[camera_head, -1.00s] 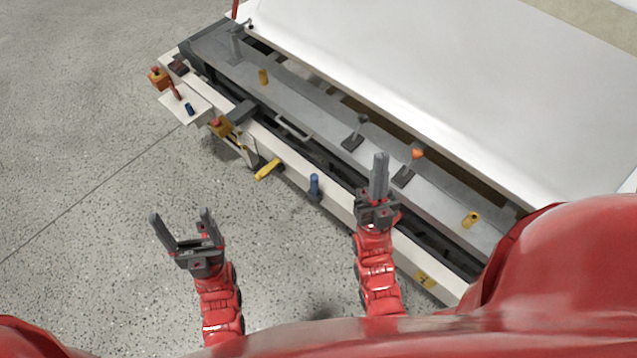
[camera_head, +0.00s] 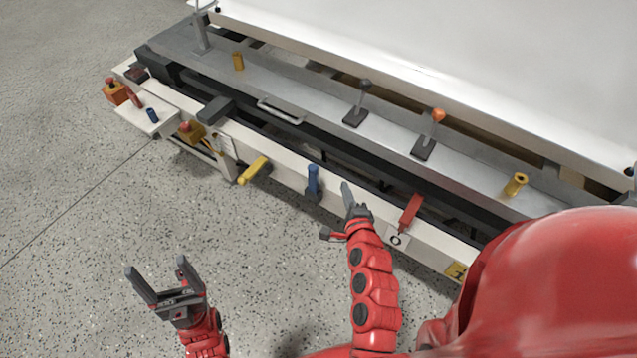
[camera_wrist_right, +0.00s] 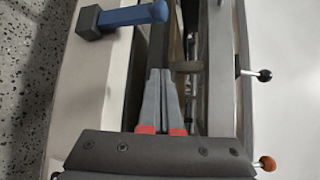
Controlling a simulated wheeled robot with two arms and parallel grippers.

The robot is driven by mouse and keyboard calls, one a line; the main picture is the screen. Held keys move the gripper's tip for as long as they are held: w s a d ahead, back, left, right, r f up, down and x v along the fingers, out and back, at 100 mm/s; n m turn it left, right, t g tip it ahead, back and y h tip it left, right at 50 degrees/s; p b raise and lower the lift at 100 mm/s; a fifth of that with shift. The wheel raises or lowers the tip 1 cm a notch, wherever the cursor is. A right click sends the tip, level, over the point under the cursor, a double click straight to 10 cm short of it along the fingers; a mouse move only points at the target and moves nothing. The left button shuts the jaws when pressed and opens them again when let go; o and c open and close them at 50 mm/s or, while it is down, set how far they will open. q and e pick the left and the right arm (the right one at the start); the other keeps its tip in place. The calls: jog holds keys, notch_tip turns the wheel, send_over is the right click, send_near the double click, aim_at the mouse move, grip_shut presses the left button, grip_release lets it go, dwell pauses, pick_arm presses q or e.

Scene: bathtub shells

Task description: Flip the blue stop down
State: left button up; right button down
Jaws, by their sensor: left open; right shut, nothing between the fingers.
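The blue stop (camera_head: 313,180) stands upright on a dark block at the front edge of the machine in the head view. In the right wrist view the blue stop (camera_wrist_right: 133,16) shows at the upper left, joined to its dark block. My right gripper (camera_head: 346,190) is shut and empty, a little to the right of the blue stop and apart from it. In the right wrist view its fingertips (camera_wrist_right: 159,72) are together, below and right of the stop. My left gripper (camera_head: 155,267) is open and empty over the floor at the lower left.
A yellow stop (camera_head: 252,170) sticks out from the front edge to the left, and a red one (camera_head: 410,213) is on the right. Levers with a black knob (camera_head: 364,85) and an orange knob (camera_head: 438,115) stand behind. The floor (camera_head: 90,230) at the left is clear.

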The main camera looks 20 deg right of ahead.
aim_at(313, 179)
jog(key=shift+a+f, duration=0.25)
jog(key=shift+f, duration=0.15)
jog(key=b+x, duration=0.2)
jog(key=x, duration=0.7)
jog(key=shift+w+f, duration=0.15)
jog(key=shift+a+r, duration=0.3)
jog(key=shift+a, duration=0.65)
jog(key=shift+a+r, duration=0.3)
jog(key=shift+a, duration=0.65)
jog(key=shift+a, duration=0.1)
